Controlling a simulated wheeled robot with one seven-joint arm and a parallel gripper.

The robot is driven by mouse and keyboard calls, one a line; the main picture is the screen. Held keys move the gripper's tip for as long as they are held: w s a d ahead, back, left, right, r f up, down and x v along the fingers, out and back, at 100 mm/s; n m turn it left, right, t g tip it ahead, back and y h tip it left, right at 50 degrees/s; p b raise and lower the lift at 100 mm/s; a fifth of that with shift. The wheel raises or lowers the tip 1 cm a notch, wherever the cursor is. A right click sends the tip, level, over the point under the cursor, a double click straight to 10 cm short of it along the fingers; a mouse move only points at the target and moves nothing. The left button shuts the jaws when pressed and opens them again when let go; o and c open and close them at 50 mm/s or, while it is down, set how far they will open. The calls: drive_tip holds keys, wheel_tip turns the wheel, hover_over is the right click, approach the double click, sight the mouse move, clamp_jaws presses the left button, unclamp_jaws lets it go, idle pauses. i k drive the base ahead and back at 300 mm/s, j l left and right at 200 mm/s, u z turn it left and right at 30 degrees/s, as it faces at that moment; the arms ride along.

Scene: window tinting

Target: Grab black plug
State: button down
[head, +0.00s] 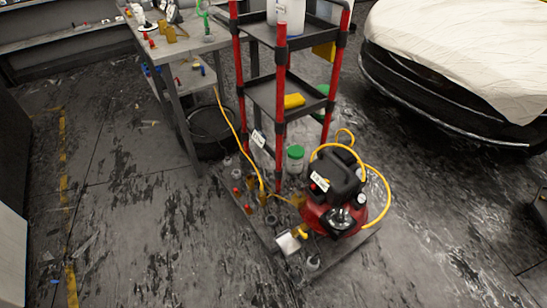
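I cannot pick out a separate black plug at this size. A red and black air compressor (345,180) stands on the bottom shelf of a cart. A yellow hose (387,187) loops around it. A thin yellow line (231,122) runs from the workbench down to the bottom shelf, where its end is lost among small items. My gripper is not in view.
The cart has red posts (281,110) and black shelves (262,90). Its bottom shelf is crowded with bottles, including a green-lidded jar (295,158). A workbench (185,48) stands at upper left, a covered car (460,55) at upper right. Stained floor in front is mostly clear.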

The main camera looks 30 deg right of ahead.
sight(313, 261)
drive_tip(key=k+l+z, duration=0.4)
drive_tip(key=k, duration=0.2)
drive_tip(key=i+l+u, duration=0.25)
drive_tip(key=i+l, duration=0.65)
drive_tip(key=l+u, duration=0.1)
drive_tip(key=u, duration=1.2)
